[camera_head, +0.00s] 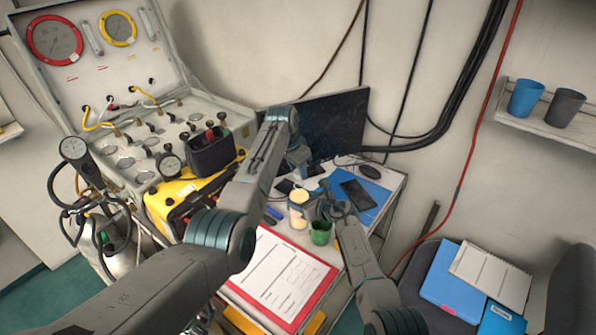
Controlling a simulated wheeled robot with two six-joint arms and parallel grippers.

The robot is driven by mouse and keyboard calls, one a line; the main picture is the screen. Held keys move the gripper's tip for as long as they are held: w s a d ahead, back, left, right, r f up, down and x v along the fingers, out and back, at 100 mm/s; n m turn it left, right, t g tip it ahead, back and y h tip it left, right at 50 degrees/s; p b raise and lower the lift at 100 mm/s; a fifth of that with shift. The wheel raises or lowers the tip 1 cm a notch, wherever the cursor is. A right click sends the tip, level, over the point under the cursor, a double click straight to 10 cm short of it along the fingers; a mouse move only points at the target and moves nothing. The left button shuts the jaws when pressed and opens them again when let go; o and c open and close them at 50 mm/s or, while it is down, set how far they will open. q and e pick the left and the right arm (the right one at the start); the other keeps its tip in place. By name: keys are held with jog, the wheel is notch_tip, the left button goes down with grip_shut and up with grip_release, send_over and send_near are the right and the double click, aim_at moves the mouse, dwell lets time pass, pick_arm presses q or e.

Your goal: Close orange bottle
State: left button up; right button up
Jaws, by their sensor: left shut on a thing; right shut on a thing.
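A small pale orange and cream bottle (298,213) stands upright on the desk, just left of my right gripper. My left gripper (300,169) is above and behind the bottle, pointing down from the bent wrist. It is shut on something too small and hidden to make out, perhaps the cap. My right gripper (327,207) reaches in from the lower right and is shut beside the bottle. It seems to hold the bottle's side, but the contact is not clear. The bottle's mouth is too small to read.
A green cup (320,234) stands close in front of my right gripper. A red clipboard (322,285) lies nearer. A phone (358,194), mouse (369,172) and monitor (335,125) are behind. The yellow case (163,209) and gauge panel (125,160) stand left.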

pick_arm(q)
jog(key=shift+f, duration=0.3)
jog(key=shift+f, duration=0.1)
jog(key=shift+f, duration=0.8)
jog(key=shift+f, duration=0.55)
dwell(0.3)
pick_arm(e)
grip_shut()
pick_arm(q)
jog(key=m, duration=0.3)
jog(key=shift+w+g+h, duration=0.1)
jog(key=shift+g+h, duration=0.2)
jog(key=shift+g, duration=0.1)
jog(key=o, duration=0.9)
